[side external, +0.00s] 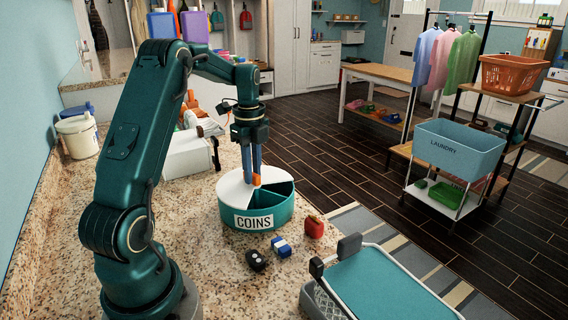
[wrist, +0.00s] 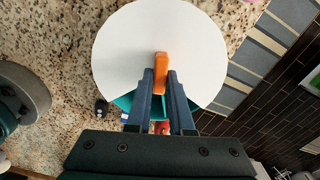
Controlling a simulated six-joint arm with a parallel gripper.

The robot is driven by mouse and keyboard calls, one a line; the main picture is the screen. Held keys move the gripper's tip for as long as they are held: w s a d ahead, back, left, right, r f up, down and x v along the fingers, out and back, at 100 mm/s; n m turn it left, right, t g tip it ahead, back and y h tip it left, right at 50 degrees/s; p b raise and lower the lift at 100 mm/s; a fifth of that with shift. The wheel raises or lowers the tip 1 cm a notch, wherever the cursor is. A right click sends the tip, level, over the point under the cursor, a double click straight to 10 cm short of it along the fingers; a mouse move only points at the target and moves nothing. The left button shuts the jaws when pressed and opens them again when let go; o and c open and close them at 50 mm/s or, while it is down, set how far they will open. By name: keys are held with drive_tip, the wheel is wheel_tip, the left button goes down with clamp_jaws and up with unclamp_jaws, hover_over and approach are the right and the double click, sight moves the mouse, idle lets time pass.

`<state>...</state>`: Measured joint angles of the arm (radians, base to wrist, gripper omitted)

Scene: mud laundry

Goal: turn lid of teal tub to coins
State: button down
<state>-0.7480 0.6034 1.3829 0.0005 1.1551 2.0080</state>
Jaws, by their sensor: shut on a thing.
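The round teal tub (side external: 240,212) stands on the granite counter with a COINS label (side external: 264,218) on its near wall. Its flat white lid (side external: 233,189) has a wedge-shaped opening (side external: 281,189) on the right and near-right side in the side view, with dark teal inside and a divider showing. In the wrist view the lid (wrist: 125,50) fills the upper middle, and its opening is at the bottom, partly behind the fingers. My gripper (side external: 254,178) points straight down, its blue fingers shut on the orange handle (wrist: 161,66) standing on the lid.
A black fob-like item (side external: 256,260), a blue-and-white item (side external: 281,246) and a red item (side external: 314,228) lie on the counter in front of the tub. A teal-topped board (side external: 375,285) is at the front right. A white box (side external: 187,158) stands behind left, with a white bucket (side external: 78,137) farther left.

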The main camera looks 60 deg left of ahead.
drive_tip(key=m, duration=0.4)
drive_tip(key=shift+w+r+m, duration=0.1)
drive_tip(key=shift+w+m, duration=0.15)
drive_tip(key=shift+m, duration=0.05)
drive_tip(key=shift+w+d+m, duration=0.1)
drive_tip(key=shift+w+m, duration=0.05)
drive_tip(key=shift+m, duration=2.15)
drive_tip(key=c, duration=0.8)
unclamp_jaws()
drive_tip(key=shift+r, duration=2.5)
